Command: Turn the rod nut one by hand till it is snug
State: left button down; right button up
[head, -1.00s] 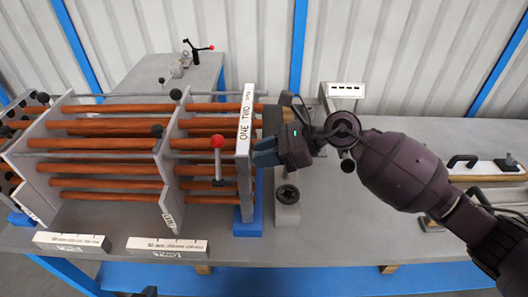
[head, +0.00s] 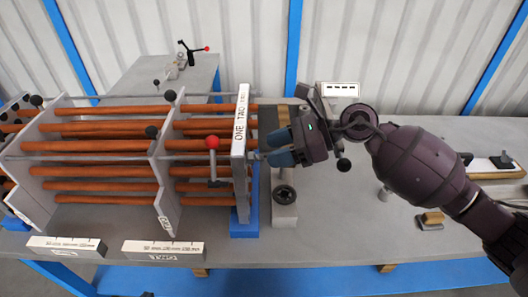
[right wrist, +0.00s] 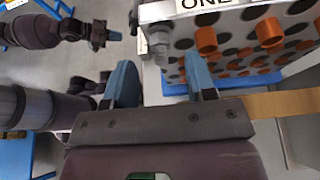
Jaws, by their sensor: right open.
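My right gripper (head: 272,148) is open, its two blue fingers apart, just right of the upright end plate (head: 241,185) marked ONE and TWO. In the right wrist view the fingers (right wrist: 160,80) point toward a small grey rod nut (right wrist: 158,42) at the corner of the plate beside the ONE label (right wrist: 207,3). The nut lies ahead of the gap between the fingers, and no grip on it shows. In the head view it is small beside the plate (head: 256,155). My left gripper (right wrist: 113,36) shows small at the upper left of the wrist view; its jaw state is unclear.
Orange tubes (head: 95,147) run through the grey plates. A red-knobbed handle (head: 212,143) stands before the end plate. A grey block with a black knob (head: 285,195) stands below my right gripper. Two white labelled bars (head: 163,250) lie at the front.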

jog(key=v, duration=0.7)
jog(key=shift+b, duration=0.3)
jog(key=shift+d, duration=0.1)
